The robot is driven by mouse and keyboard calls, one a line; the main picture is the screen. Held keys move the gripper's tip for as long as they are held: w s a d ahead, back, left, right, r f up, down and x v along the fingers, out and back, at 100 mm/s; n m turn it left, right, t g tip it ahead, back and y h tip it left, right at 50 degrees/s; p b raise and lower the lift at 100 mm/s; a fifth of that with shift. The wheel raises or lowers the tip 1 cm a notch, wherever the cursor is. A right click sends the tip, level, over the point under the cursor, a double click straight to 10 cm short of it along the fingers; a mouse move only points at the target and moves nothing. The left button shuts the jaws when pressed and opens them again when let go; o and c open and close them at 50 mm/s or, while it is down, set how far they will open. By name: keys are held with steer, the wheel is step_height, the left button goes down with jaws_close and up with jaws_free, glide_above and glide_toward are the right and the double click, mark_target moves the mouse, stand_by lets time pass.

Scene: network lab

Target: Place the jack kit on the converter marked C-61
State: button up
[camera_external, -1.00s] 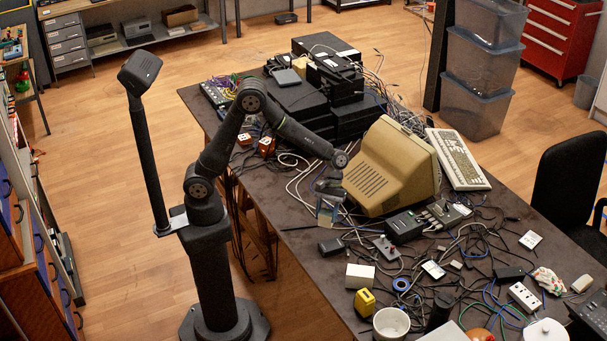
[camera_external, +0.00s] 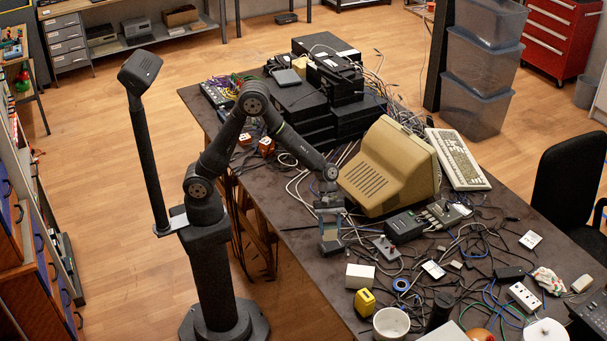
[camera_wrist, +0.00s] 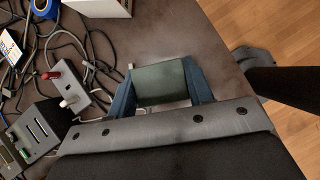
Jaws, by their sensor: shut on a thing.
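My gripper (camera_external: 331,240) is low over the near-left part of the table. In the wrist view its two blue fingers (camera_wrist: 161,88) are closed on the sides of a small dark green box (camera_wrist: 161,83), which I take to be the jack kit. A black box (camera_external: 404,227) and a grey box with ports (camera_external: 441,213) stand right of my gripper and could be converters. The black box with slots also shows in the wrist view (camera_wrist: 42,130). No C-61 mark is legible.
A small grey box with red and white knobs (camera_external: 386,247) lies between my gripper and the black box. A beige monitor (camera_external: 385,165) stands close behind my gripper. A white box (camera_external: 360,276) and yellow block (camera_external: 364,302) are in front. Loose cables cover the table to the right.

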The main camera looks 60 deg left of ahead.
mark_target(332, 234)
steer(key=shift+w+a+f, duration=0.3)
steer(key=shift+w+f, duration=0.15)
steer(key=shift+w, duration=0.3)
steer(key=shift+f, duration=2.05)
steer(key=o, duration=1)
steer(key=shift+f, duration=0.1)
steer(key=shift+o, duration=0.2)
steer(key=v, duration=1.2)
